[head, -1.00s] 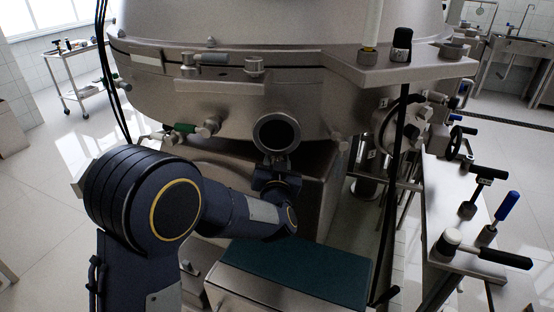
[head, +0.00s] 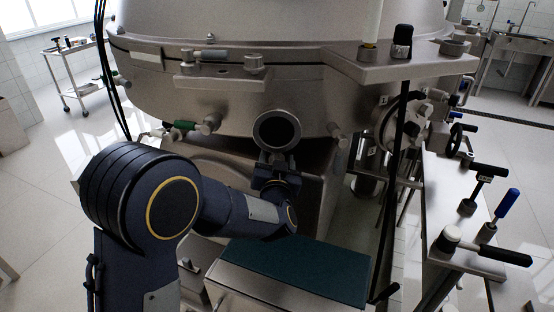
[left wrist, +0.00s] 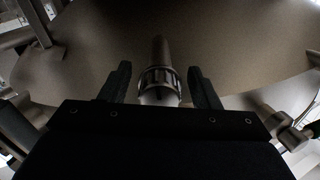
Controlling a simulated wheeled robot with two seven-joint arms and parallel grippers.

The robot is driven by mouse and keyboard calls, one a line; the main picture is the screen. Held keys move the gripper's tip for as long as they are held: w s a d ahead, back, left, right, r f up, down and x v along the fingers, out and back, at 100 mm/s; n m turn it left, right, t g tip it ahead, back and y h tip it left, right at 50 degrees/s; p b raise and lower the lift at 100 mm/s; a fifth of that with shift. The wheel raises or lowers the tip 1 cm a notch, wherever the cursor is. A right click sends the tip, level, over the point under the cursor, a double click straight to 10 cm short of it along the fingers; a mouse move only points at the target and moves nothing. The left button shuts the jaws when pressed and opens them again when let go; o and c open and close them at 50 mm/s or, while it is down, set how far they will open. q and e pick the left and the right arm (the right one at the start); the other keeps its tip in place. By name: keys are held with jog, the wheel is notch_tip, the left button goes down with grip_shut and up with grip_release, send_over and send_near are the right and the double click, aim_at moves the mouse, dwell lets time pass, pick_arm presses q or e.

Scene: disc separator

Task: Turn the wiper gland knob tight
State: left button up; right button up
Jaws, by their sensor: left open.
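A ribbed metal knob on a cylindrical stem, which looks like the wiper gland knob (left wrist: 158,82), shows in the left wrist view under the machine's broad metal body. My left gripper (left wrist: 160,88) is open, with one dark finger on each side of the knob. A gap shows between the knob and each finger, so it is not gripped. In the head view my left gripper (head: 277,168) is just below a round dark port with a metal rim (head: 277,131). I cannot make out the knob there. My right gripper is not in view.
The large steel separator (head: 225,100) fills the middle. A teal-topped box (head: 300,270) stands below my left forearm. A bench with several black and blue handles (head: 455,225) is at the right. A trolley (head: 75,65) stands at far left on open floor.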

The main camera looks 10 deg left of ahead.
pick_arm(q)
jog(key=s+d+b, duration=0.1)
jog(key=s, duration=0.6)
jog(key=shift+d, duration=0.15)
